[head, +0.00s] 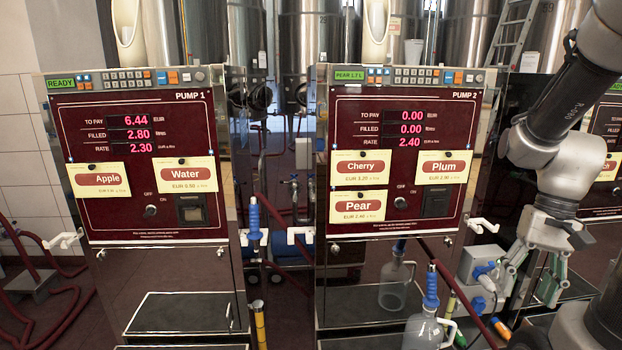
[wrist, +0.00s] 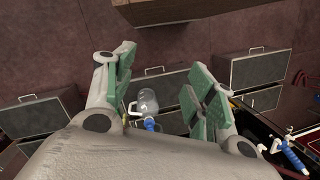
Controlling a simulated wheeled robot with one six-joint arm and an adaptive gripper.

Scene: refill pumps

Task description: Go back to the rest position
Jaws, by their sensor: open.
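My arm rises from the gripper to the upper right corner of the head view.
Grey boxes and hoses lie near my gripper.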

